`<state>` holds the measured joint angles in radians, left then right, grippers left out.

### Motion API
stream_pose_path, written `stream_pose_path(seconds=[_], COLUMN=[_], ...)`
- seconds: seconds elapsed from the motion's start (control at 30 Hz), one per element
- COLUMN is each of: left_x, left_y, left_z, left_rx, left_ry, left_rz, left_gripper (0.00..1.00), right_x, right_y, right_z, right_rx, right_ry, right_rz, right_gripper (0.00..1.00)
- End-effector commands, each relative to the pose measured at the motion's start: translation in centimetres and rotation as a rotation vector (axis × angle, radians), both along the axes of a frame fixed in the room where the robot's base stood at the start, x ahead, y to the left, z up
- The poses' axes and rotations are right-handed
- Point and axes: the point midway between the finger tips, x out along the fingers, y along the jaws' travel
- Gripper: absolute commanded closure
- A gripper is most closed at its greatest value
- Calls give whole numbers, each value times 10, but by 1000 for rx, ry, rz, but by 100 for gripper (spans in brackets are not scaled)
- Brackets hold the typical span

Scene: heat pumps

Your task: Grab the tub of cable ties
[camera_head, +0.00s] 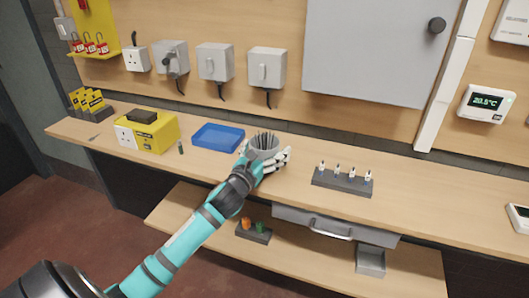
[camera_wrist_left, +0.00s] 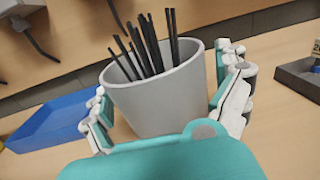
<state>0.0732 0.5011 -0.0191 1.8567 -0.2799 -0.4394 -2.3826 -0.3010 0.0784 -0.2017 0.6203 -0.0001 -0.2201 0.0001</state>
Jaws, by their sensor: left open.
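The tub of cable ties (camera_head: 264,143) is a grey round tub with black ties standing up in it. It stands upright on the wooden bench, right of a blue tray. My left gripper (camera_head: 265,160) is at the tub from the front, with its fingers on either side. In the left wrist view the tub (camera_wrist_left: 160,98) sits between the open fingers of the left gripper (camera_wrist_left: 165,110). The fingers are close to its walls; whether they touch it I cannot tell. My right gripper is not in view.
The blue tray (camera_head: 218,137) is just left of the tub. A yellow box (camera_head: 150,133) stands further left. A dark rack (camera_head: 342,183) with several small items is to the right. Switches and a grey cabinet (camera_head: 375,45) are on the wall behind.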

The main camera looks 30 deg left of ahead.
Motion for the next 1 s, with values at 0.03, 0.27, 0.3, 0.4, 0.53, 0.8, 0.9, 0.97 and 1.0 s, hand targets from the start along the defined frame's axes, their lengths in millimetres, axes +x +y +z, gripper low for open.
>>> stream_pose_path(seconds=[0.03, 0.27, 0.3, 0.4, 0.53, 0.8, 0.9, 0.97, 1.0], left_x=[0, 0, 0, 0, 0, 0, 0, 0, 0], left_y=[0, 0, 0, 0, 0, 0, 0, 0, 0], left_z=[0, 0, 0, 0, 0, 1, 2, 4, 6], left_rx=[0, 0, 0, 0, 0, 0, 0, 1, 2], left_ry=[0, 0, 0, 0, 0, -1, -1, -2, -3], left_rz=[0, 0, 0, 0, 0, 0, 0, 0, -1], left_gripper=[3, 33, 38, 51, 57, 57, 57, 57, 57], right_x=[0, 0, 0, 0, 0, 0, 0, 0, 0], right_y=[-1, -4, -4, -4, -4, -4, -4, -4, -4], right_z=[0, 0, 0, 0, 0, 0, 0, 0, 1], right_rx=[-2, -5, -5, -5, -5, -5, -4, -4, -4], right_ry=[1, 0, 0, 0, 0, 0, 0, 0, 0], right_rz=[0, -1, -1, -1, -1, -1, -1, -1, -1], right_gripper=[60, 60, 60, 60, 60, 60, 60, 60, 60])
